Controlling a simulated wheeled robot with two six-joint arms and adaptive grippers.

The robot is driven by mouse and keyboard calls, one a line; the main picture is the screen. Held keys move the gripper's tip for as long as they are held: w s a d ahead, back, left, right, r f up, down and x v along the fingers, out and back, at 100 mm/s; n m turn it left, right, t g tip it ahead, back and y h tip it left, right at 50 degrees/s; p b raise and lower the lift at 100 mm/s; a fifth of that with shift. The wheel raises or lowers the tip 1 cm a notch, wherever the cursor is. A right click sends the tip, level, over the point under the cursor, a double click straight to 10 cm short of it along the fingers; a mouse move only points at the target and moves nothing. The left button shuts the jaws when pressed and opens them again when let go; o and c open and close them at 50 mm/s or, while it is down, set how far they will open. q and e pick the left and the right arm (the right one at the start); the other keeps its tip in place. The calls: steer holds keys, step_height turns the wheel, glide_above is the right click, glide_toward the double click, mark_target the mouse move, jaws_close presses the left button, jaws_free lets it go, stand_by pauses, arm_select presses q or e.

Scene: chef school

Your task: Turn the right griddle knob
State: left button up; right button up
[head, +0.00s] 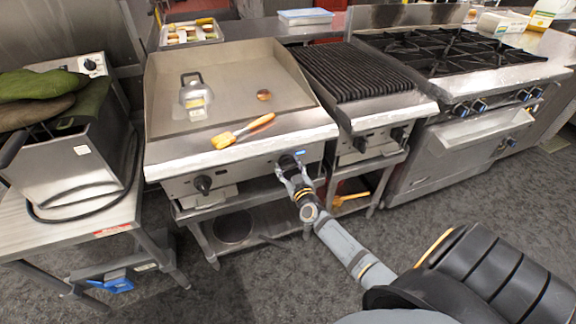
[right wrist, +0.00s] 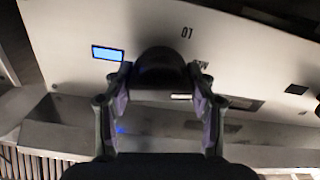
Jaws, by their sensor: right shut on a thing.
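The flat griddle (head: 222,158) stands in the middle left of the head view, with a steel front panel. Its right knob (head: 287,161) is black and round, and my right gripper (head: 292,174) is closed around it. In the right wrist view the dark knob (right wrist: 160,66) sits between the two fingers of the right gripper (right wrist: 160,85), one on each side. A small blue-lit display (right wrist: 108,53) is beside the knob on the panel. The griddle's left knob (head: 203,184) is free. My left gripper is not in view.
A ribbed grill (head: 352,75) adjoins on the right, then a burner range (head: 450,50). A fryer (head: 75,165) stands left. Grey floor in front is open.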

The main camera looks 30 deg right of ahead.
steer(key=m, duration=0.3)
steer(key=shift+m+p, duration=0.4)
steer(key=m, duration=0.5)
steer(key=shift+m, duration=0.3)
steer(key=m, duration=0.5)
steer(key=shift+f, duration=0.1)
steer(key=shift+m+b, duration=0.45)
steer(key=shift+m, duration=2.25)
steer(key=o, duration=1.2)
steer(key=shift+c, duration=0.2)
